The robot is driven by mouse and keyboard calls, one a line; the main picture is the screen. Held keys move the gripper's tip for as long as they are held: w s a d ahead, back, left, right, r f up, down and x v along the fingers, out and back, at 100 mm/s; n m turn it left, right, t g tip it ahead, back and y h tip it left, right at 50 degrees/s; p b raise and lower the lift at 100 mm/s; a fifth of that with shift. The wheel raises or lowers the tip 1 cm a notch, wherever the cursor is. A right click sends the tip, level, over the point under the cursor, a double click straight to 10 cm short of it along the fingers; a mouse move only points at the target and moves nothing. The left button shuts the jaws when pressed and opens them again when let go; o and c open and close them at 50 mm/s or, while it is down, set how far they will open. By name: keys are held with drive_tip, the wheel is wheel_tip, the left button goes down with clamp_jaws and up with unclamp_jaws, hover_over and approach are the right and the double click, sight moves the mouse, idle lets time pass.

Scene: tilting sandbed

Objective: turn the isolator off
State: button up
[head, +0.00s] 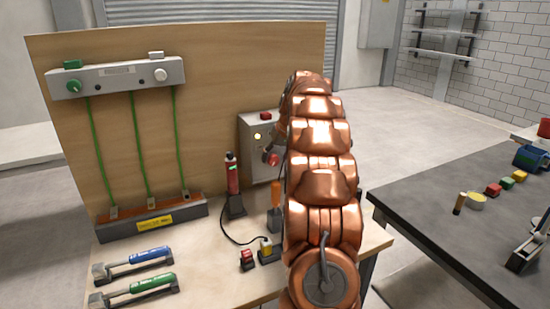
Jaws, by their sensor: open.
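A grey box (254,146), which appears to be the isolator, stands against the wooden back panel. It has a red rotary knob (270,158) on its front, a small pale-yellow lamp (257,136) and a red piece (265,115) on top. My copper arm covers the box's right side. My gripper (277,151) shows only in part at the arm's left edge, close to the knob. It is open; its fingertips are mostly hidden, and I cannot tell whether they touch the knob. The knob's exact angle is too small to read.
A grey unit with green cables (118,76) is on the panel's left. A red cylinder (232,175) stands in a dark holder. An orange-handled tool (275,194) and torque-wrench-like tools (140,261) are on the bench. A dark table (430,210) with small coloured blocks is at right.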

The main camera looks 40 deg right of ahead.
drive_tip(key=shift+x, duration=0.8)
drive_tip(key=c, duration=1.1)
